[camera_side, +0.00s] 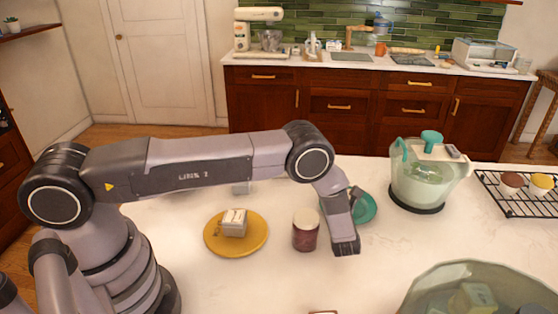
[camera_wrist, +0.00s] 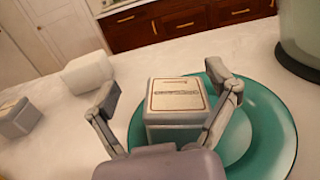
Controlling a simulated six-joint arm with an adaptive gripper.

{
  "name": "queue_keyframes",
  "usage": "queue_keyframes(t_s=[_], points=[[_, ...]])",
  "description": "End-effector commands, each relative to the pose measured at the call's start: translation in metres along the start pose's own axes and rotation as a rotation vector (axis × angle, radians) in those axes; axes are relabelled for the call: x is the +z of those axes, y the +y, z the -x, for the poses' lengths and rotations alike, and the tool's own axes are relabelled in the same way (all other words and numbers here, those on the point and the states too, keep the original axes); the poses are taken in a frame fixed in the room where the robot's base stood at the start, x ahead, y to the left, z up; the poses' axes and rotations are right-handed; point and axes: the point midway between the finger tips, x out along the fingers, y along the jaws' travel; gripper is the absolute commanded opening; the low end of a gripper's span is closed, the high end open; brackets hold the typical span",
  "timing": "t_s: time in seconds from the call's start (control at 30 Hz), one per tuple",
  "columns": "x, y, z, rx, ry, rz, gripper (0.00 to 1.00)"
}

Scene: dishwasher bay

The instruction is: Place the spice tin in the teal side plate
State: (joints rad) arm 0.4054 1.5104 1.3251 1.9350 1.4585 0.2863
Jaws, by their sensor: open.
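A small square tin (camera_wrist: 178,104) with a pale, labelled lid, which looks like the spice tin, stands upright between the fingers of my gripper (camera_wrist: 168,94) in the wrist view. The fingers are spread, with a gap at its left; contact at the right finger is unclear. The tin is over the left part of the teal side plate (camera_wrist: 275,125); its base is partly hidden by my gripper, so I cannot tell if it rests there. In the side view my arm partly covers the teal plate (camera_side: 366,208) and hides most of that spot.
A yellow plate (camera_side: 212,240) holds a boxy pale item (camera_side: 234,222). A dark red jar (camera_side: 305,232) stands between the plates. A blender (camera_side: 425,180) stands close behind the teal plate. A rack (camera_side: 520,203) and a large glass bowl (camera_side: 420,290) are at right.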

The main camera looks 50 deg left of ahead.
Motion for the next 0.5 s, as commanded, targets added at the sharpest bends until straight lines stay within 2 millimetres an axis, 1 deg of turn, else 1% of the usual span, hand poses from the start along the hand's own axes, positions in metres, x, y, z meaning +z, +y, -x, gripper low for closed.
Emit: queue_keyframes(t_s=[0.3,0.4,0.5], points=[[0.001,-0.002,0.071,-0.006,-0.001,-0.001,0.86],[0.001,-0.001,0.091,-0.004,0.000,0.000,0.86],[0.000,-0.001,0.106,-0.003,0.000,0.000,0.86]])
